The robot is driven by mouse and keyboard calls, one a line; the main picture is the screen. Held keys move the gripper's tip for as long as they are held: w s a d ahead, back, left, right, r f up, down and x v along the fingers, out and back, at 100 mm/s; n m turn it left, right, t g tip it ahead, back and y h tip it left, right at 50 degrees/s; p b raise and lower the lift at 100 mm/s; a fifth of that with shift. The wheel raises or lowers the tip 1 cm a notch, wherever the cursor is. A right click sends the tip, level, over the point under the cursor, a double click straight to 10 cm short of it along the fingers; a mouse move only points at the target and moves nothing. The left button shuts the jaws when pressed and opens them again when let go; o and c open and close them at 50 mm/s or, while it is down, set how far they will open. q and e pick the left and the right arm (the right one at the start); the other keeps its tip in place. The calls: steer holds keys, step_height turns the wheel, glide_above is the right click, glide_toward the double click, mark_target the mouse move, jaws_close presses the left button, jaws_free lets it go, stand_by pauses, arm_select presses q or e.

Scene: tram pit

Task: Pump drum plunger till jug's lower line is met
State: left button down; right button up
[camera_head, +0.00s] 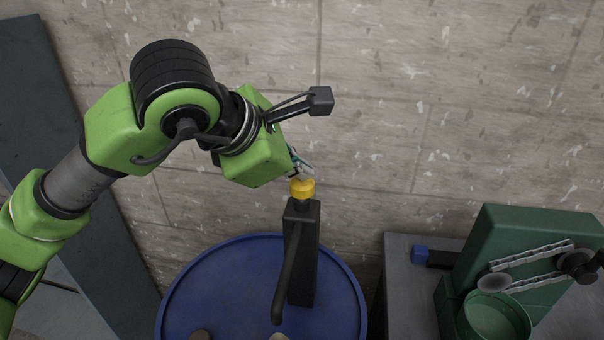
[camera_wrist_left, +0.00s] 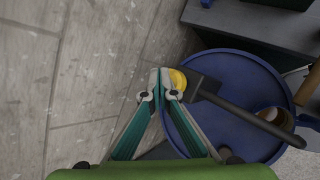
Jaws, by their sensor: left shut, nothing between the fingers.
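The yellow plunger knob (camera_head: 302,187) tops a dark pump (camera_head: 303,245) that stands upright on the blue drum (camera_head: 235,285). The pump's spout slants down toward the front. My left gripper (camera_head: 300,168) is shut and empty, its fingertips at the top of the knob. In the left wrist view the closed fingertips (camera_wrist_left: 160,80) are right beside the knob (camera_wrist_left: 178,80); whether they touch it I cannot tell. A round brownish vessel (camera_wrist_left: 275,118), possibly the jug, stands on the drum near the spout. Its lines and fill level cannot be made out. My right gripper is out of view.
A grey bench (camera_head: 405,275) stands to the right with a green machine (camera_head: 525,240) and a blue-ended dark item (camera_head: 422,253). A concrete wall (camera_head: 420,90) is close behind the drum. A dark upright panel (camera_head: 60,130) is at the left.

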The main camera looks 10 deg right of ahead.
mark_target(300, 183)
arm_select(q)
steer(key=shift+r, duration=1)
steer(key=shift+r+p, duration=1.35)
steer(key=shift+r, duration=1.2)
steer(key=shift+f, duration=0.1)
